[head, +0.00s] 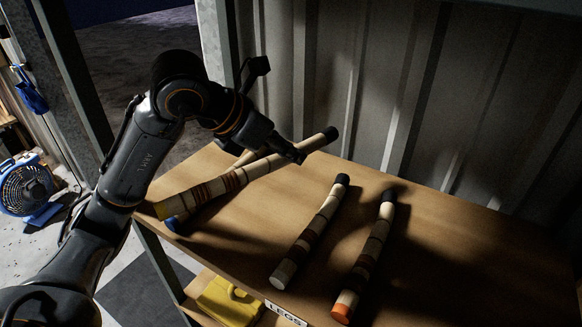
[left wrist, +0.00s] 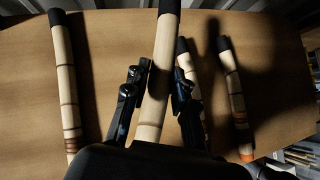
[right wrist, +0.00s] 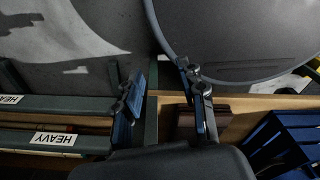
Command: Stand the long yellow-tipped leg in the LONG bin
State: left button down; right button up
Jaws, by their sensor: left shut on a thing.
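The long yellow-tipped leg (head: 215,188) is pale with brown bands, a yellow end at the lower left and a dark end at the upper right. My left gripper (head: 296,156) is shut on it, nearer the dark end. In the left wrist view the held leg (left wrist: 160,70) runs between the two fingers of the left gripper (left wrist: 155,90). It looks tilted, and I cannot tell whether its yellow end touches the bench. My right gripper (right wrist: 163,92) is open and empty, away from the legs. I see no bin marked LONG.
A blue-tipped leg (head: 183,216) lies partly behind the held one. A plain-ended leg (head: 311,232) and an orange-tipped leg (head: 365,257) lie on the wooden bench (head: 440,240). Corrugated wall stands behind. The right wrist view shows HEAVY-labelled rails (right wrist: 55,138) and a blue crate (right wrist: 285,140).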

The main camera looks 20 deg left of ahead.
aim_at(303, 179)
pick_arm(q)
jog(key=w+f, duration=0.3)
jog(key=f, duration=0.1)
jog(key=shift+w+a+f+p, duration=0.1)
jog(key=shift+w+a+p, duration=0.15)
jog(key=shift+p, duration=0.1)
jog(key=shift+w+a+f, duration=0.1)
jog(key=shift+w+f, duration=0.15)
jog(key=shift+f, duration=0.15)
jog(key=f, duration=0.1)
jog(key=f+p, duration=0.1)
jog(key=f, duration=0.1)
jog(key=shift+w+f+p, duration=0.25)
jog(key=shift+f+p, duration=0.05)
jog(key=shift+p, duration=0.1)
pick_arm(e)
jog(key=r, duration=0.2)
jog(key=d, duration=0.1)
jog(key=shift+w+r, duration=0.35)
jog(key=shift+r, duration=0.05)
jog(key=shift+a, duration=0.15)
pick_arm(q)
jog(key=shift+f+b, duration=0.3)
jog(key=shift+b, duration=0.05)
jog(key=c, duration=1.1)
grip_release()
jog(key=shift+r, duration=0.1)
pick_arm(e)
jog(key=shift+a+f, duration=0.2)
